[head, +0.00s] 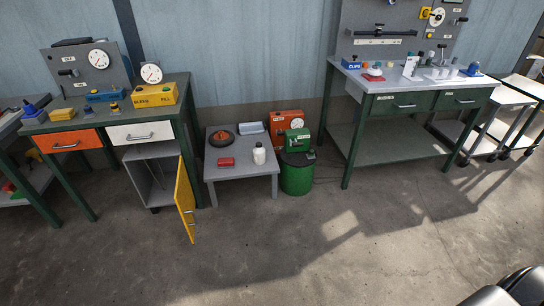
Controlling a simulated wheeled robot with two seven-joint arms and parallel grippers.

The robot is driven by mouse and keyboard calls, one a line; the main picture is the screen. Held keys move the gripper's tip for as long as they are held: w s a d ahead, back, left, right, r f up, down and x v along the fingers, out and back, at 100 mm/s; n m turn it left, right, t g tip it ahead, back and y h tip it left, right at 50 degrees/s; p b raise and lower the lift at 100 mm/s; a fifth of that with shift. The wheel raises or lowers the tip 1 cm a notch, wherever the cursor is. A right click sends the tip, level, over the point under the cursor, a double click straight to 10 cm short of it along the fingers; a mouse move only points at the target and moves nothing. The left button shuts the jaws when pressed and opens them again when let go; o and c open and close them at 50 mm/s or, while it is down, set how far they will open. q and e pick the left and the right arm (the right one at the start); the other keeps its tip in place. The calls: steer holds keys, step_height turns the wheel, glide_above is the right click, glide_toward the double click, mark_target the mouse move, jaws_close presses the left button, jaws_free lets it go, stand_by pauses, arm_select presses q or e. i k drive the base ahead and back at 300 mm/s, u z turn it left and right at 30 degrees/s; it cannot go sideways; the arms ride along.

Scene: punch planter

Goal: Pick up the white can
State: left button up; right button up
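The white can (259,154) stands upright on the low grey table (234,170), near its right side. It is small in the head view, with a narrower dark-looking top. Nothing touches it that I can see. Neither of my grippers shows in the head view. Only a dark rounded part, probably of my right arm, shows at the bottom right corner, far from the can.
A red box (226,162) and a dark round item (221,138) share the low table. A green drum (297,177) stands right of it. An open yellow cabinet door (185,199) juts out at left. A workbench (410,145) stands right. The front floor is clear.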

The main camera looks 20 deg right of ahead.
mark_target(260, 154)
steer(key=z, duration=0.75)
steer(key=i, duration=0.7)
steer(key=z, duration=1.35)
steer(key=i, duration=1.9)
steer(key=u, duration=0.95)
steer(key=i, duration=0.85)
steer(key=u, duration=0.75)
